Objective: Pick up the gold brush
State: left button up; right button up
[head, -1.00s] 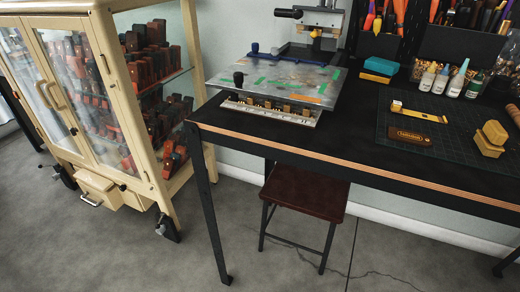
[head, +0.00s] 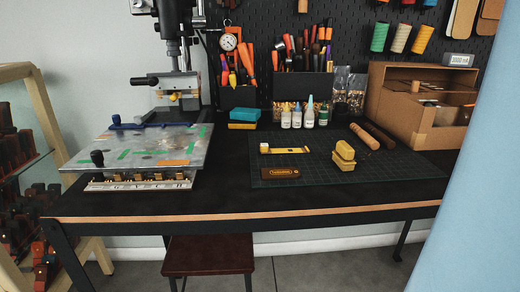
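No thing in the head view is clearly a brush with bristles. A flat yellow-gold strip (head: 286,150) with a small pale block at its left end lies on the dark green cutting mat (head: 310,171). Two yellow-gold blocks (head: 343,155) are stacked near the mat's right part, the upper one tilted. Either could be the gold brush; I cannot tell which at this size. Neither of my grippers is in view.
The stamping press (head: 176,85) stands at the table's left. Bottles (head: 309,115) and tool holders (head: 303,88) line the back. A cardboard box (head: 400,112) is at the right. A brown stool (head: 208,256) is below. A pale blue surface (head: 475,190) blocks the right edge.

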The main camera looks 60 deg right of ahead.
aim_at(343, 156)
jog(key=z, duration=0.45)
jog(key=l+z, duration=0.1)
jog(key=z, duration=0.85)
jog(key=l+z, duration=0.1)
jog(key=z, duration=0.4)
jog(key=i+z, duration=0.1)
jog(key=z, duration=0.35)
